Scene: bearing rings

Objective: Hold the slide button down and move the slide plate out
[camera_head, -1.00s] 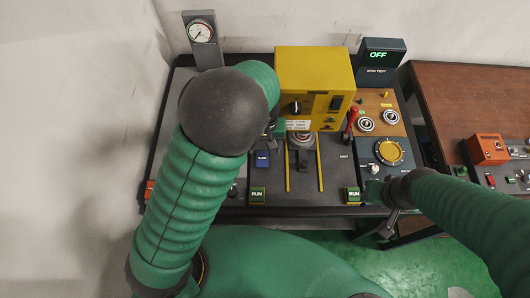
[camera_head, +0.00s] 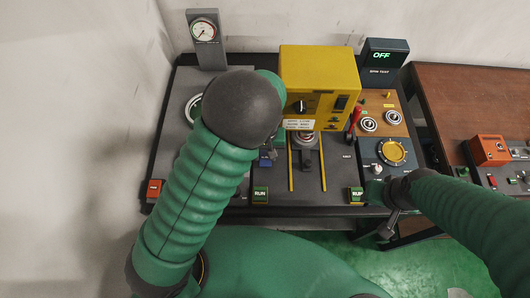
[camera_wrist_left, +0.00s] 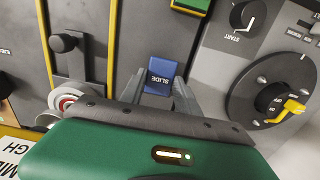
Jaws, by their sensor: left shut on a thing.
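The blue slide button (camera_wrist_left: 160,76) sits between the two fingers of my left gripper (camera_wrist_left: 158,92) in the left wrist view. The fingers are shut on its sides. In the head view the button (camera_head: 265,160) shows partly, behind my left gripper (camera_head: 269,150). The slide plate (camera_head: 303,158) lies between two yellow rails and carries a ring near the yellow housing. In the wrist view the plate (camera_wrist_left: 75,70) shows with a black knob and the ring. My right gripper (camera_head: 389,224) hangs near the panel's front right edge, its fingers too small to judge.
The yellow housing (camera_head: 318,85) stands over the far end of the rails. Two green RUN buttons (camera_head: 260,194) (camera_head: 356,194) flank the rails at the front. A red lever (camera_head: 354,119) is to the right. A wooden table (camera_head: 470,95) stands farther right.

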